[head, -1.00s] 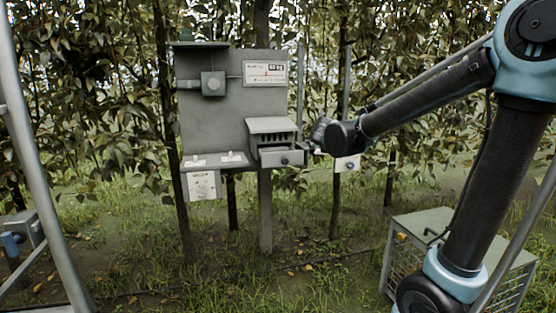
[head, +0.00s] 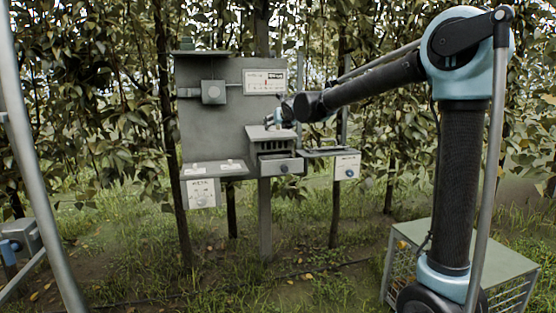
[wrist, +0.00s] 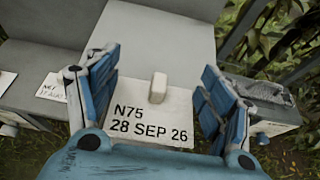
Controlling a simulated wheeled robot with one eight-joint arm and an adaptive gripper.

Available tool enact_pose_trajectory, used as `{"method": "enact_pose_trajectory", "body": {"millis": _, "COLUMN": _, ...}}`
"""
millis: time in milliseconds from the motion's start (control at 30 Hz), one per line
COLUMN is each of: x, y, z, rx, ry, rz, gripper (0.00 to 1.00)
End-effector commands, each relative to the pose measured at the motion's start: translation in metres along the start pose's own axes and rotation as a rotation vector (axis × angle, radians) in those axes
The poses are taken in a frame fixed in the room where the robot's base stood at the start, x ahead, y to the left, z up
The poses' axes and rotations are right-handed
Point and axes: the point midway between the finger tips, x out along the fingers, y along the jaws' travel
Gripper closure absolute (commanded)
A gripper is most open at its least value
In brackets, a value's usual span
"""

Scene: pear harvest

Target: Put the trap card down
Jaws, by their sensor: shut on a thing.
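The trap card (wrist: 152,125) is a pale card marked "N75 28 SEP 26" with a small white knob (wrist: 158,88). In the head view my gripper (head: 284,118) is just above the roof of the grey slotted box on the board; the card is not clear there. I cannot tell whether the card touches a surface. Two white cards (head: 200,169) lie on the left shelf (head: 235,170); one shows dated writing in the wrist view (wrist: 54,87).
The grey backboard (head: 215,125) carries a sign (head: 265,82) and a small box (head: 213,92). A drawer front (head: 280,167) sits under the slotted box. A right shelf (head: 325,153) has a white labelled box (head: 347,167) below. A crate (head: 410,240) stands on the grass at right.

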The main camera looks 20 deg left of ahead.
Motion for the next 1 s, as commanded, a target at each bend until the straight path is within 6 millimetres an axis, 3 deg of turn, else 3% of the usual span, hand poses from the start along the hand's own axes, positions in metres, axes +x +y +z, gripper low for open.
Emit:
{"method": "enact_pose_trajectory", "body": {"millis": 200, "x": 0.019, "y": 0.0, "z": -0.045, "rx": 0.0, "ry": 0.0, "rz": -0.001, "gripper": 0.35}}
{"method": "enact_pose_trajectory", "body": {"millis": 400, "x": 0.032, "y": 0.0, "z": -0.077, "rx": 0.0, "ry": 0.0, "rz": 0.0, "gripper": 0.35}}
{"method": "enact_pose_trajectory", "body": {"millis": 667, "x": 0.038, "y": 0.001, "z": -0.092, "rx": 0.0, "ry": 0.0, "rz": 0.0, "gripper": 0.35}}
{"method": "enact_pose_trajectory", "body": {"millis": 1000, "x": 0.051, "y": 0.002, "z": -0.125, "rx": 0.0, "ry": 0.0, "rz": 0.001, "gripper": 0.35}}
